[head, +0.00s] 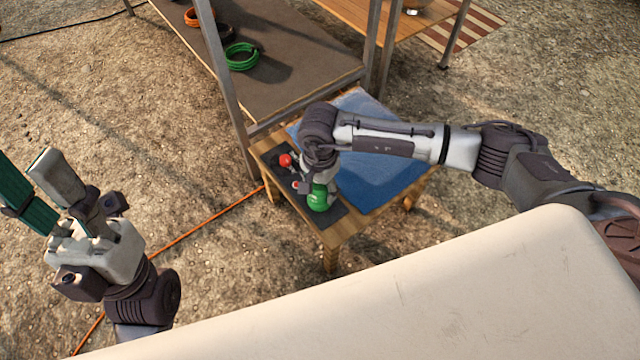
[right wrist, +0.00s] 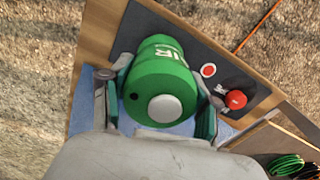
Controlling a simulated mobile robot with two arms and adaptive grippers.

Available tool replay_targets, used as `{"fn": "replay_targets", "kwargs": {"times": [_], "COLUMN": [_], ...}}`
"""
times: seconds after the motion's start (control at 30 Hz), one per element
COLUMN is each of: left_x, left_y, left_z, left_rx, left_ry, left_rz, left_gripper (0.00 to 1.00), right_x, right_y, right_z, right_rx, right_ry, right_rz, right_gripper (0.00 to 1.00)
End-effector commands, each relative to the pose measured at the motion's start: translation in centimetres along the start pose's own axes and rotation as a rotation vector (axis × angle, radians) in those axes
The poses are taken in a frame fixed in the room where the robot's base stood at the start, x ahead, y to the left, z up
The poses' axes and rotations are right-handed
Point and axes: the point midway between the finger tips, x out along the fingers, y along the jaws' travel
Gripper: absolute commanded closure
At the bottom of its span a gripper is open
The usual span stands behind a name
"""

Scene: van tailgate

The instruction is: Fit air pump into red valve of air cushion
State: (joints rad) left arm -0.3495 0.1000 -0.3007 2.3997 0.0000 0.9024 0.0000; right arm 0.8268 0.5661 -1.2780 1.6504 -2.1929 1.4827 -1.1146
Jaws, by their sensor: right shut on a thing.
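The green air pump (right wrist: 160,75), with white lettering and a pale round end, is between the fingers of my right gripper (right wrist: 160,105). The gripper is shut on it. In the head view the pump (head: 318,199) is at the dark panel on the small wooden table, partly covered by my gripper. Whether it touches the panel is unclear. A red knob (right wrist: 236,99) and a flat red disc with a pale ring (right wrist: 208,70) are beside the pump; I cannot tell which is the valve. The blue cushion (head: 385,180) lies alongside. My left gripper (head: 24,160) is open and empty, away from the table.
The dark panel (head: 330,215) lies along the left side of the wooden table (head: 345,235). A metal-framed bench (head: 290,75) with coiled hoses (head: 241,57) stands behind. An orange cable (head: 210,222) runs over the ground. A pale surface (head: 400,295) fills the front.

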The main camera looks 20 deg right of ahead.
Motion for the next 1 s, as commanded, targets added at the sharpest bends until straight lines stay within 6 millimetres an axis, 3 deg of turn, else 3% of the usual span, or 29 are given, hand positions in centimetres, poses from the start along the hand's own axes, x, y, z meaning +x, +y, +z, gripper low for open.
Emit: {"fn": "replay_targets", "kwargs": {"times": [0.4,0.43,0.57,1.0], "left_x": [-0.35,-0.35,-0.36,-0.33], "left_y": [-0.01,0.0,0.0,-0.04], "left_z": [0.11,0.11,0.12,0.09], "left_rx": [0.0,0.0,0.0,0.001], "left_ry": [-0.002,-0.002,-0.003,-0.002], "left_rz": [0.0,0.0,0.0,0.0], "left_gripper": [0.6,0.6,0.6,0.6], "right_x": [0.31,0.31,0.32,-0.33], "right_y": [-0.04,-0.04,-0.03,-0.02], "right_z": [-0.04,-0.04,-0.04,-0.05], "right_rx": [0.001,0.001,0.001,0.0], "right_ry": [0.0,0.0,0.0,0.0], "right_rz": [-0.001,-0.001,-0.001,0.0], "right_gripper": [0.88,0.34,0.12,0.1]}}
